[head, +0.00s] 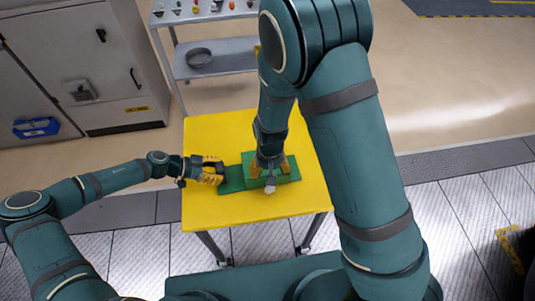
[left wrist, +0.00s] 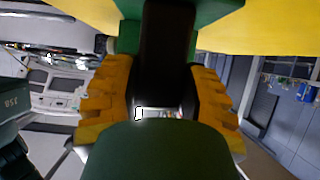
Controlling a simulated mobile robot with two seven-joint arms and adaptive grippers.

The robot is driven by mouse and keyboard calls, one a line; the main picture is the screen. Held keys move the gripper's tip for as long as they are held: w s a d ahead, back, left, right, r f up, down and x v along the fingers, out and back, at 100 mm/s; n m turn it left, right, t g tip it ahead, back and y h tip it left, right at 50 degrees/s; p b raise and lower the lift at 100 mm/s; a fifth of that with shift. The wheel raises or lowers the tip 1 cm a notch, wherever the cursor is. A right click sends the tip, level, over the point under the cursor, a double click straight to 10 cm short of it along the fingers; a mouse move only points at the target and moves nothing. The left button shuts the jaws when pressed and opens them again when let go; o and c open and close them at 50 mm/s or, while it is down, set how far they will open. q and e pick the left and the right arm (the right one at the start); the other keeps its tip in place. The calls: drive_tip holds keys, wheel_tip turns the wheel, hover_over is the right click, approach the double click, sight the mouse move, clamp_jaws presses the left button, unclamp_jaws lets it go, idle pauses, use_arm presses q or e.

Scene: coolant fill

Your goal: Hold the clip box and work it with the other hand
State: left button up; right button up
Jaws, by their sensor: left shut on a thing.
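The green clip box (head: 232,181) lies on the yellow table, with a raised green block at its right part. My left gripper (head: 210,171) is at the box's left end, shut on its dark handle. In the left wrist view the dark handle (left wrist: 166,50) runs between the yellow finger pads, and the box's green end (left wrist: 215,12) shows beyond it. My right gripper (head: 270,166) points down over the raised block, its yellow fingers spread apart. A small pale grey piece (head: 270,187) shows at the block's near side. The right arm partly hides the box.
The yellow table (head: 220,129) is otherwise clear. A grey shelf cart (head: 226,54) with small items and a round dark pan stands behind it. A grey cabinet (head: 70,50) stands at the back left.

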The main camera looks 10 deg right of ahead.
use_arm(q)
drive_tip(key=o, duration=1.1)
drive_tip(key=shift+c, duration=0.2)
drive_tip(key=shift+a, duration=0.15)
